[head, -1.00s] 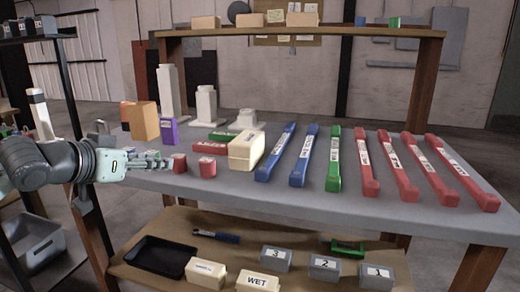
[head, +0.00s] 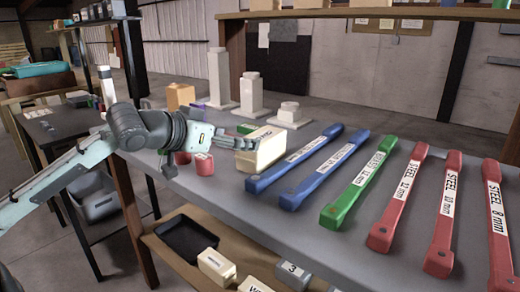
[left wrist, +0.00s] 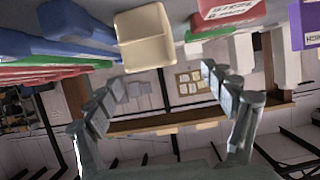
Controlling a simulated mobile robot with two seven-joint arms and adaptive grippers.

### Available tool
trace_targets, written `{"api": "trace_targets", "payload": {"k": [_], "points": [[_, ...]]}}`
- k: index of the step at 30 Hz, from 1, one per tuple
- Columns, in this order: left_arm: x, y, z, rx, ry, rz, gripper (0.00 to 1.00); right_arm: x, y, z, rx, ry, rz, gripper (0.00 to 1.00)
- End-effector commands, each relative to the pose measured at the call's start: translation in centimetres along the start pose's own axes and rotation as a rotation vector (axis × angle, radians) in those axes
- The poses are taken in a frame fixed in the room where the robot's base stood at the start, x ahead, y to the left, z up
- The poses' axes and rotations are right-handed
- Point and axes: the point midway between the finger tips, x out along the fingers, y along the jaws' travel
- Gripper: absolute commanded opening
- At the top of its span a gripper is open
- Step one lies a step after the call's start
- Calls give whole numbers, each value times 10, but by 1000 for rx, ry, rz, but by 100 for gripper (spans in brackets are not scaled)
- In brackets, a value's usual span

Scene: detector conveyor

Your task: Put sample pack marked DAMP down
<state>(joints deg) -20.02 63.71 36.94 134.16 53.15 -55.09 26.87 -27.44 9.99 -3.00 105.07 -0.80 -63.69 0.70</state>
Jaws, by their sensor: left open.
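A cream sample pack (head: 265,148) stands on the grey table (head: 330,235), with a white label I cannot read clearly. It also shows in the left wrist view (left wrist: 146,40), ahead of the fingers and towards the top. My left gripper (head: 245,143) is level with the pack at its left end in the head view. In the left wrist view the left gripper (left wrist: 160,80) has its fingers spread, with nothing between them. No label reading DAMP is legible. My right gripper is not in view.
Red blocks (head: 203,164) stand below the left gripper. Blue, green and red bars (head: 362,188) lie to the right of the pack. White stepped posts (head: 250,92) stand behind. A black tray (head: 187,240) and another cream pack (head: 216,265) are on the lower shelf.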

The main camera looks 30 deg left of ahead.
Motion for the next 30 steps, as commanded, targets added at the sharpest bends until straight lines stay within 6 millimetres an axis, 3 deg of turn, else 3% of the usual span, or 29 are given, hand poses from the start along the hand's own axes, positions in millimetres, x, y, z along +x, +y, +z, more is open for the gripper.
{"api": "trace_targets", "payload": {"k": [5, 18, 30], "points": [[12, 0, -1, 3, -1, 0, 83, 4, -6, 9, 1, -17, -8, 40], [51, 5, -7, 9, -1, -2, 83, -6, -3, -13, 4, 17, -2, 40], [78, 6, -7, 2, -2, 0, 83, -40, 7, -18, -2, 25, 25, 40]]}}
